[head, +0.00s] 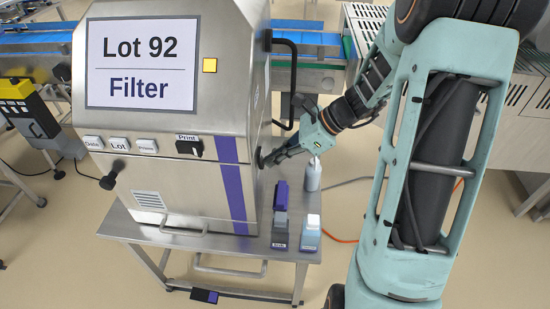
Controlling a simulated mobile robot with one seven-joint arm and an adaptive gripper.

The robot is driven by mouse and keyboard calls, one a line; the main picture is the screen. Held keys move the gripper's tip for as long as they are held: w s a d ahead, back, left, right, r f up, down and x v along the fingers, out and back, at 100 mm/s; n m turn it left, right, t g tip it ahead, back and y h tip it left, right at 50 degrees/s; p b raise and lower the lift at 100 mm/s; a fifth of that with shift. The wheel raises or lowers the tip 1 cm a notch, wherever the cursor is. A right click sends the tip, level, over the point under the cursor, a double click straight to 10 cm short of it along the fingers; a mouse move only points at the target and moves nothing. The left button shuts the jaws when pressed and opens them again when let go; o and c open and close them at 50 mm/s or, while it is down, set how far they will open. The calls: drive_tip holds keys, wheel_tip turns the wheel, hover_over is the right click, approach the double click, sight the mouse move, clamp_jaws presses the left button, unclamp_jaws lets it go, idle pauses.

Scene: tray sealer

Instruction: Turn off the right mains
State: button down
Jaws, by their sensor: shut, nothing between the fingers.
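The steel machine (180,190) stands on a small metal table, with a screen (142,62) reading "Lot 92 Filter". Its right side shows only at a steep angle. A small dark round part (261,158) on that side, possibly the mains switch, is largely hidden by my gripper. My gripper (270,161) is shut and empty, its tips at or very near this part; I cannot tell whether they touch. The switch position cannot be read. A black rotary switch labelled "Print" (189,147) is on the front.
A black tube handle (294,80) projects from the machine's right side above my gripper. A grey bottle (313,175), a purple-topped container (281,195) and a small blue-and-white bottle (311,233) stand on the table (210,243) below it. Conveyors (310,45) run behind.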

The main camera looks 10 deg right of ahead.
drive_tip(key=shift+w+a+f+y, duration=0.1)
drive_tip(key=shift+a+y, duration=0.1)
drive_tip(key=shift+y, duration=0.1)
drive_tip(key=shift+r+p, duration=0.45)
drive_tip(key=shift+r, duration=0.35)
